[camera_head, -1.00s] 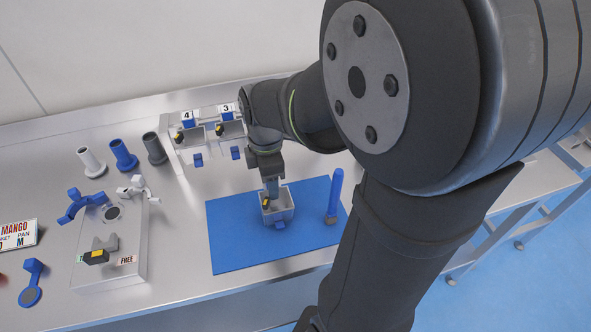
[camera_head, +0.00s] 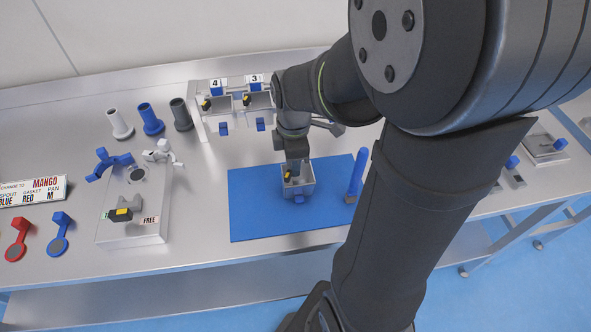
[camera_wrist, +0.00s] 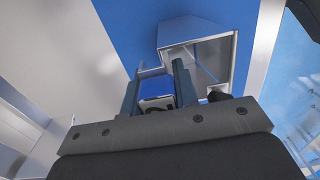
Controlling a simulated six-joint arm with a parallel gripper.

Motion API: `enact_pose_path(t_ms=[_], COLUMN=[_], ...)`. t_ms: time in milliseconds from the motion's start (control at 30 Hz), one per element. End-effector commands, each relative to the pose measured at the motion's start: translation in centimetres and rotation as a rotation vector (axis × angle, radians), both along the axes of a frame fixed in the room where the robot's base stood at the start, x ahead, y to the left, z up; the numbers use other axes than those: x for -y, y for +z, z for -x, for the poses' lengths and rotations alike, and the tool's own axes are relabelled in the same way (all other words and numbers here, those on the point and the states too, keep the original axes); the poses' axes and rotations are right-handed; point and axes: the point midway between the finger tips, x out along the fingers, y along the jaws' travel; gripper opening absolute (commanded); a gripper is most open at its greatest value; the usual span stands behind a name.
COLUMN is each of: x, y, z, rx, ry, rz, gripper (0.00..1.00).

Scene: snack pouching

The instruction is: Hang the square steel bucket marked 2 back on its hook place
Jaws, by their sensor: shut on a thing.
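In the wrist view the bucket (camera_wrist: 212,60) shows beside my gripper's fingers (camera_wrist: 157,85), over the blue mat. I cannot tell whether the bucket rests on the mat or is just above it. Buckets under the plates 4 (camera_head: 218,104) and 3 (camera_head: 258,102) hang on the rack at the back. My arm hides the rack to their right.
Blue and red paddles lie further left.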

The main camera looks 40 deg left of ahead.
Motion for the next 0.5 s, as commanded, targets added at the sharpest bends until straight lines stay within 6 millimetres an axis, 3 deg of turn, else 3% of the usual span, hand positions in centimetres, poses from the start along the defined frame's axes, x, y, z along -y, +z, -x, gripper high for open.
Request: enact_pose_path(t_ms=[167,500], x=[-0.1,0.0], y=[1.4,8.0], z=[-0.1,0.0], rx=[0.003,0.004], ry=[0.0,0.0], rz=[-0.003,-0.005], gripper=[0.0,0.0])
